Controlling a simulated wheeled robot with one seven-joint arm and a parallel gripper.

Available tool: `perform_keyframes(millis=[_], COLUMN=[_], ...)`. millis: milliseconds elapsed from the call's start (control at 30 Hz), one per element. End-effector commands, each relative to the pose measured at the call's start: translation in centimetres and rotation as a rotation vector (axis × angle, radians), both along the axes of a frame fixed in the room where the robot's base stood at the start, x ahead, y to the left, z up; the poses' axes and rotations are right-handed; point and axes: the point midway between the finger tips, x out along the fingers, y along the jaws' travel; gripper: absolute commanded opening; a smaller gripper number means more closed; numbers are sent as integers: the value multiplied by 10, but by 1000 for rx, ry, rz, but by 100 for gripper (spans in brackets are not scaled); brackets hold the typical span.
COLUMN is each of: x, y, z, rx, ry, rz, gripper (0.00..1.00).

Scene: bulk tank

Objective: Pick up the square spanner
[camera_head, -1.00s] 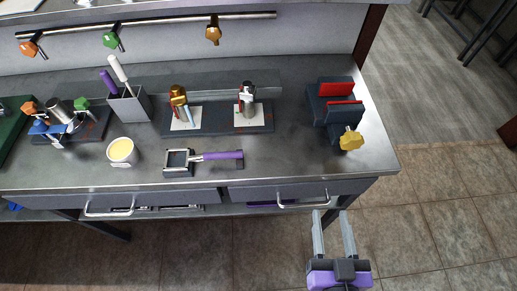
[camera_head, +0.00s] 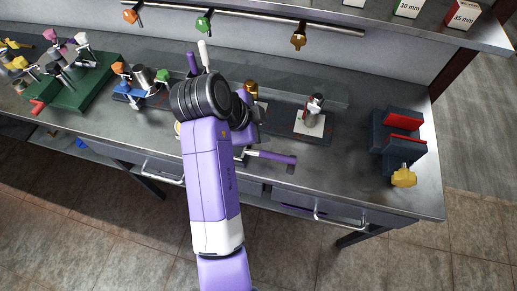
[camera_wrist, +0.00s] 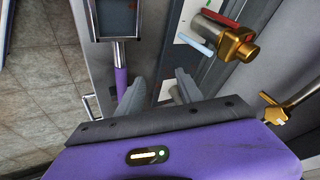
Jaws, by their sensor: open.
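The square-headed tool with a purple handle (camera_head: 270,157) lies flat on the steel bench near its front edge. In the head view my arm hides its head. In the wrist view its dark square head (camera_wrist: 118,18) is at the top, with a metal shank and purple handle (camera_wrist: 121,82) below it, left of centre. My gripper (camera_wrist: 158,90) is open and empty in the wrist view. Its left finger appears close to the handle; I cannot tell the height between them. In the head view the gripper is hidden behind my own arm.
A gold-capped fitting (camera_wrist: 232,42) stands close to the right of my gripper. A silver fitting (camera_head: 315,105) stands on a dark base. A dark block with red pads (camera_head: 402,122) and a yellow knob (camera_head: 403,177) is at the right. Coloured pieces hang from the rail (camera_head: 255,17).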

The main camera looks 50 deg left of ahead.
Motion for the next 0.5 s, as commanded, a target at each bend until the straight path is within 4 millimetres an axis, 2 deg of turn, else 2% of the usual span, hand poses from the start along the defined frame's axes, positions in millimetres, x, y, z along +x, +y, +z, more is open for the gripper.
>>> perform_keyframes(millis=[100, 233, 367, 500], x=[-31, -51, -56, -51], y=[-3, -11, -16, -21], z=[11, 17, 14, 0], rx=[-22, -44, -54, -57], ry=[89, 134, 146, 146], rz=[-199, -351, -409, -414], gripper=[43, 43, 43, 43])
